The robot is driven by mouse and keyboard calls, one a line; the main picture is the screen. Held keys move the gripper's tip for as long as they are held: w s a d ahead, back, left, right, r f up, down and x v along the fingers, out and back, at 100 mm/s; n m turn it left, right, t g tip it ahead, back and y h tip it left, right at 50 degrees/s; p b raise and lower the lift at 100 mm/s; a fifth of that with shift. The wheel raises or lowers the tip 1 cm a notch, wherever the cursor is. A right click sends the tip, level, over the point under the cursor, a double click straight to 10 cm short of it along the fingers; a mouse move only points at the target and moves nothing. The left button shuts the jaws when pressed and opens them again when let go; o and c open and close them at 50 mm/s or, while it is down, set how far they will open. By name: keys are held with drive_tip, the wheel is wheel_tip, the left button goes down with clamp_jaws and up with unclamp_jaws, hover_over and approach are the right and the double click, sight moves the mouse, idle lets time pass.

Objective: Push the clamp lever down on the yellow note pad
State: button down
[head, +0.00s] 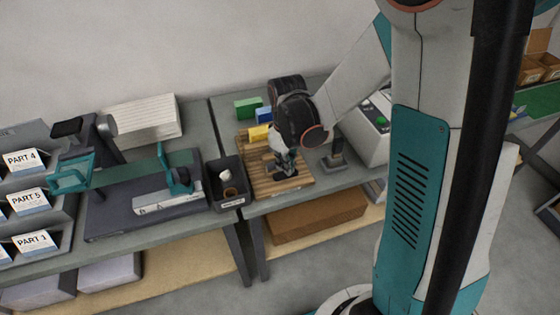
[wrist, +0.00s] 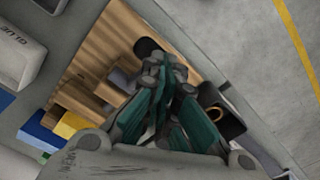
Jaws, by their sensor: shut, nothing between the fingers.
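The yellow note pad (head: 258,133) lies at the back of a slatted wooden board (head: 247,165). It also shows in the wrist view (wrist: 70,126), partly hidden by my gripper's body. My gripper (head: 290,173) is over the front of the board, pointing down, with its fingers shut and empty. In the wrist view its fingertips (wrist: 166,66) are together beside a black rounded part (wrist: 147,47), which looks like the clamp lever's end. A grey part (wrist: 122,80), perhaps the clamp's body, shows beside the fingers. Whether the fingers touch the lever I cannot tell.
A blue block (head: 264,114) and a green block (head: 248,107) stand behind the board. A dark bin (head: 226,192) with a ring in it stands left of the board. A small grey stand (head: 335,156) and a white machine (head: 366,131) are to the right.

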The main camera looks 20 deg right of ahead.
drive_tip(key=shift+s+f, duration=0.2)
drive_tip(key=shift+f, duration=0.05)
idle(0.3)
drive_tip(key=shift+s+f+b, duration=0.55)
drive_tip(key=shift+f+b, duration=0.15)
drive_tip(key=shift+b, duration=0.15)
drive_tip(key=shift+f, duration=0.15)
drive_tip(key=shift+s+f+b, duration=0.4)
drive_tip(key=shift+f+b, duration=0.4)
drive_tip(key=shift+b, duration=0.05)
wheel_tip(320, 180, up, 11)
drive_tip(key=p, duration=0.8)
drive_tip(key=shift+r, duration=0.15)
